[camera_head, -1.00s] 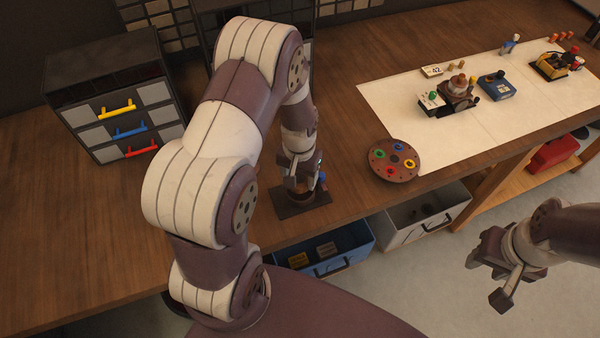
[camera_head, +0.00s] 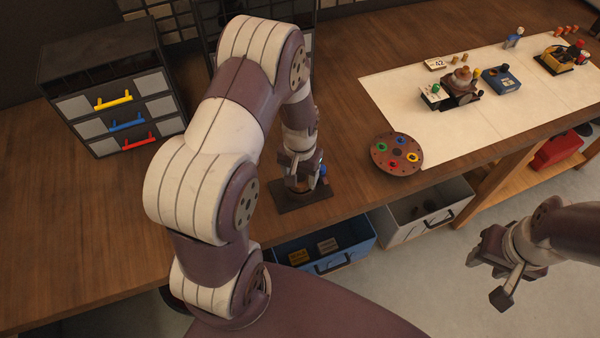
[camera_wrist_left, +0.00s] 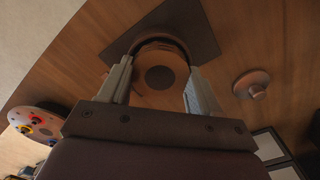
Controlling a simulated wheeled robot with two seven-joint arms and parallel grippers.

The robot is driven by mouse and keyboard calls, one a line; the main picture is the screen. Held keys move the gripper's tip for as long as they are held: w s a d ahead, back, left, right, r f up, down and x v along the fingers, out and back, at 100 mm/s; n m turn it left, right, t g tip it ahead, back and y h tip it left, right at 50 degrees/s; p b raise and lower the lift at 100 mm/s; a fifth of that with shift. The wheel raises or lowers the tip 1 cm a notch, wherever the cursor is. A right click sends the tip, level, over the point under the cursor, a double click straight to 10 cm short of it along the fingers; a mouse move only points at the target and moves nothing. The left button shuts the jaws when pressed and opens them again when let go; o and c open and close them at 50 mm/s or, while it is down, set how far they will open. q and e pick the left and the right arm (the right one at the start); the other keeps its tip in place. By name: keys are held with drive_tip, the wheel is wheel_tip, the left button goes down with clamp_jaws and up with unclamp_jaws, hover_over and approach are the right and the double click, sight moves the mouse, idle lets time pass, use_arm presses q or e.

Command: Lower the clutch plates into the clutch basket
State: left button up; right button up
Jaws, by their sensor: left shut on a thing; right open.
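My left gripper (camera_head: 302,180) is over the dark square base plate (camera_head: 318,200) near the bench's front edge. In the left wrist view my left gripper (camera_wrist_left: 158,84) is shut on the brown round clutch plates (camera_wrist_left: 158,95), one finger on each side. The dark curved rim of the clutch basket (camera_wrist_left: 158,40) shows just beyond them on the base plate. The plates overlap the basket in this view; I cannot tell how deep they sit. In the head view the gripper mostly hides plates and basket. My right gripper (camera_head: 497,272) is open and empty, off the bench's front.
A round brown tray (camera_head: 385,166) with coloured rings lies right of the base plate. A brown knobbed disc (camera_wrist_left: 252,84) lies on the wood beside the plate. A white mat (camera_head: 395,105) carries small parts. A drawer cabinet (camera_head: 75,72) stands at left. Open bins (camera_head: 345,262) sit below.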

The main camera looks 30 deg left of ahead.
use_arm(q)
drive_tip(key=shift+f, duration=0.25)
drive_tip(key=o, duration=1.3)
drive_tip(key=shift+o, duration=0.2)
drive_tip(key=shift+r, duration=0.15)
wheel_tip(320, 180, up, 12)
drive_tip(key=b, duration=0.2)
drive_tip(key=shift+r, duration=0.25)
drive_tip(key=s+d+f+m+t+b, duration=0.1)
drive_tip(key=s+d+f+b, duration=0.1)
drive_tip(key=s+d, duration=0.3)
drive_tip(key=s, duration=0.4)
drive_tip(key=shift+d, duration=0.25)
